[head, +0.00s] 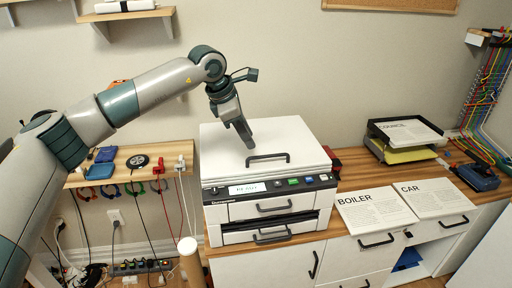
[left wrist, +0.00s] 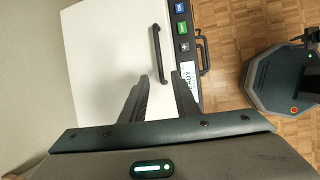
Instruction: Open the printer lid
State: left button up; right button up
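The white printer (head: 264,195) stands on the wooden desk with its flat lid (head: 222,150) down. A dark bar handle (head: 268,158) runs along the front part of the lid. My left gripper (head: 249,145) hangs over the lid, just behind the handle. In the left wrist view my left gripper (left wrist: 168,82) has its two fingers apart with nothing between them. The lid handle (left wrist: 158,57) lies a little beyond the fingertips there, and I see no contact. My right gripper is not in view.
A control panel (head: 270,186) with a small display runs along the printer's front. Papers marked BOILER (head: 375,210) and CAR (head: 437,199) lie to the right. A black paper tray (head: 405,139) stands behind them. A side shelf (head: 130,165) holds tools at left.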

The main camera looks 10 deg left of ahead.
aim_at(256, 158)
pick_arm(q)
jog(key=p+x, duration=0.2)
jog(key=x, duration=0.5)
jog(key=shift+w+d+f, duration=0.1)
jog(key=shift+f, duration=0.1)
jog(key=shift+c, duration=0.7)
grip_shut()
